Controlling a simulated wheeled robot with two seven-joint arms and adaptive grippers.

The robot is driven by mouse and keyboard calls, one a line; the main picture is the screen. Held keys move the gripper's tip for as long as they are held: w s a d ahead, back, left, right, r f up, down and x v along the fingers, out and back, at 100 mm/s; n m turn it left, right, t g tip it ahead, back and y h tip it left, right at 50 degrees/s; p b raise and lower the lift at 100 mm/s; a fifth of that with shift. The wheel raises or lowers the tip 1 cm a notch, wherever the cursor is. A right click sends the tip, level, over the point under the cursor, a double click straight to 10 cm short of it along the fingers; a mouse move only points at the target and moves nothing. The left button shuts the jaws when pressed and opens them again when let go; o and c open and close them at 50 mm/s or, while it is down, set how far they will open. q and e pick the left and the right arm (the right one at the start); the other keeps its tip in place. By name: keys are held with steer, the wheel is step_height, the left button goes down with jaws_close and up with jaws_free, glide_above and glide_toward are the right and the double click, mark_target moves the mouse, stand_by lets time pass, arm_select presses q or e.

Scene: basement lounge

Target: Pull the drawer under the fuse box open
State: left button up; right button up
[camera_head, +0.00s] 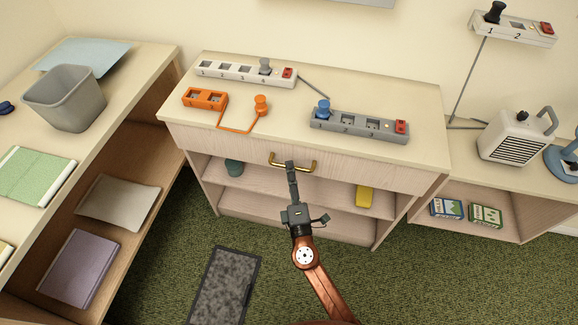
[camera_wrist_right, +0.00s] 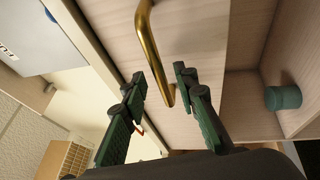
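The drawer (camera_head: 350,172) is a pale wood front under the top of the middle cabinet. It looks closed, flush with the cabinet. Its brass bar handle (camera_head: 300,165) sits at the middle; it also shows in the right wrist view (camera_wrist_right: 151,45). My right gripper (camera_head: 291,166) is at the handle in the head view. In the right wrist view its two fingers (camera_wrist_right: 160,80) are apart, with the handle's end showing between them. I cannot tell whether either finger touches it. A grey panel edge (camera_head: 360,2), perhaps the fuse box, is cut off at the top. My left gripper is not in view.
On the cabinet top lie a white power strip (camera_head: 235,71), an orange socket block (camera_head: 204,98) and a grey power strip (camera_head: 358,127). Open shelves below hold a teal cup (camera_head: 234,168) and a yellow item (camera_head: 364,196). Green carpet in front holds a dark mat (camera_head: 224,288).

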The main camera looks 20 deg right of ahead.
steer(key=shift+x, duration=1.1)
jaws_close()
steer(key=shift+f, duration=0.1)
